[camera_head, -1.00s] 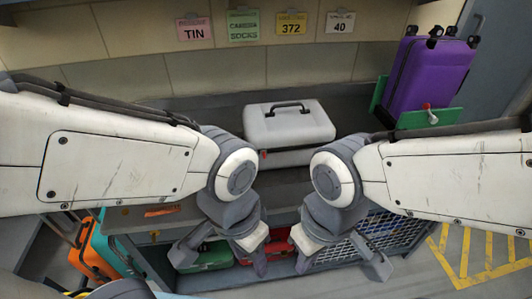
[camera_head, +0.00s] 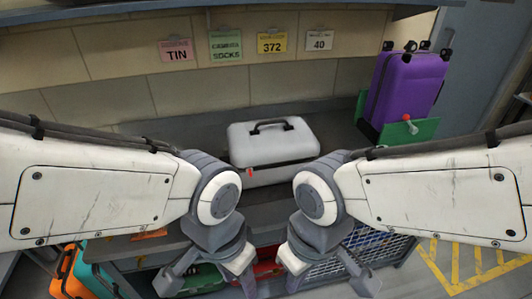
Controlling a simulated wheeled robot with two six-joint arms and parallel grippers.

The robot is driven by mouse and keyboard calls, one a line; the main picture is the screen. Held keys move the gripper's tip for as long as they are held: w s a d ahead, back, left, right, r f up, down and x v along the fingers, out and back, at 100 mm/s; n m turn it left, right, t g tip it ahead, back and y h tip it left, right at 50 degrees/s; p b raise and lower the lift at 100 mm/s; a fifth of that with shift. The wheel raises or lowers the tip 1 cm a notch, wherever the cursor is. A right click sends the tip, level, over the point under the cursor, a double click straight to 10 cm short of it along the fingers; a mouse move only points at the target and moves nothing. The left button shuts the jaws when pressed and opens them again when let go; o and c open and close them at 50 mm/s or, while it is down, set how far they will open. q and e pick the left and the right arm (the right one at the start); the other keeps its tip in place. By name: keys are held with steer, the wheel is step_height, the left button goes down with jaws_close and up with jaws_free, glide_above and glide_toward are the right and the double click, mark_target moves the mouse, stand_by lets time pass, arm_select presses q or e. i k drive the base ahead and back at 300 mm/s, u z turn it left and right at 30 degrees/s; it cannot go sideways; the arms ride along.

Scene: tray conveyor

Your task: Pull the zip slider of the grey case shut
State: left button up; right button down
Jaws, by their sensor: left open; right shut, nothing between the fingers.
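The grey case (camera_head: 296,143) lies flat on the dark counter, its black handle on top, in the upper middle of the view. A small red tab (camera_head: 250,173), which looks like the zip slider, shows at the front left of its seam. My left gripper (camera_head: 207,284) is open and empty, below and in front of the case at the left.
A purple suitcase (camera_head: 410,88) stands in a green holder (camera_head: 412,133) at the right. Tags, including a yellow one (camera_head: 272,41), hang on the back wall. Red and green cases lie on a lower shelf. An orange case (camera_head: 70,275) is at the lower left. The counter around the case is clear.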

mark_target(274, 174)
steer(key=u, duration=1.1)
steer(key=k, duration=1)
steer(key=z, duration=1.2)
steer(key=i, duration=0.5)
steer(key=u, duration=0.05)
